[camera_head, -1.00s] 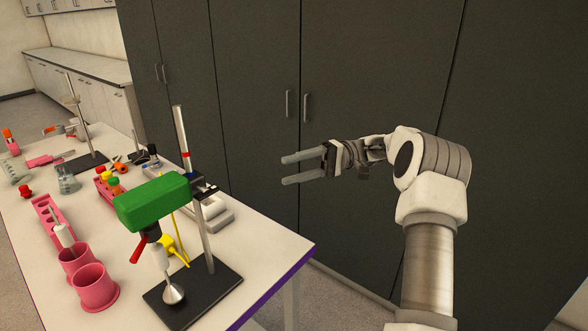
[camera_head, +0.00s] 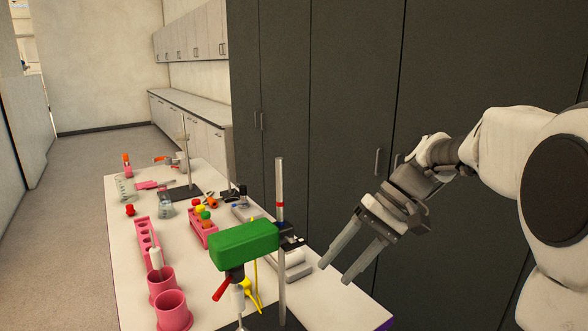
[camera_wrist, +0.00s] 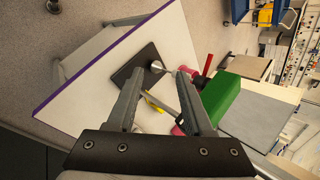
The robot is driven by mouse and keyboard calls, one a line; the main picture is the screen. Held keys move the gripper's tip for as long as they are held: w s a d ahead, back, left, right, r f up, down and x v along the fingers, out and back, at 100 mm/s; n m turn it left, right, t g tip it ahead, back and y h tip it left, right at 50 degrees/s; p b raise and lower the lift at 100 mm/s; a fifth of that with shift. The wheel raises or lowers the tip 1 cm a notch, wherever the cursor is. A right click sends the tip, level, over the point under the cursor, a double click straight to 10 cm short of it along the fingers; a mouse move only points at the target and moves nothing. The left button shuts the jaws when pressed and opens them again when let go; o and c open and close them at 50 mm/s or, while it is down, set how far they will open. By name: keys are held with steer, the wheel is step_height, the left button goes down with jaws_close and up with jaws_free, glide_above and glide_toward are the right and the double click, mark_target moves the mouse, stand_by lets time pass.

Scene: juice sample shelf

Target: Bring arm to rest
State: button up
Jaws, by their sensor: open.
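My gripper (camera_head: 341,262) is open and empty. In the head view it hangs at the right, near the table's right edge, with its fingers pointing down and left. My arm bends from the right edge of the picture, in front of the dark cabinets. In the wrist view my gripper (camera_wrist: 155,85) shows both fingers spread apart, with the table and the stand beyond them. Nothing is between the fingers.
A white table (camera_head: 140,285) carries a stand with a green block (camera_head: 243,246), pink cups (camera_head: 172,312), a pink rack (camera_head: 147,243) and glassware. Dark cabinets (camera_head: 340,130) stand behind my arm. Open floor (camera_head: 75,190) lies left of the table.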

steer(key=s+d+f+t+h, duration=0.1)
steer(key=s+d+t+h, duration=0.1)
steer(key=s, duration=0.6)
steer(key=s+d+t+h, duration=0.3)
steer(key=s+t+h, duration=0.2)
steer(key=s, duration=0.3)
steer(key=shift+s+d+f+h, duration=0.3)
steer(key=shift+s+f, duration=0.05)
steer(key=shift+f, duration=0.05)
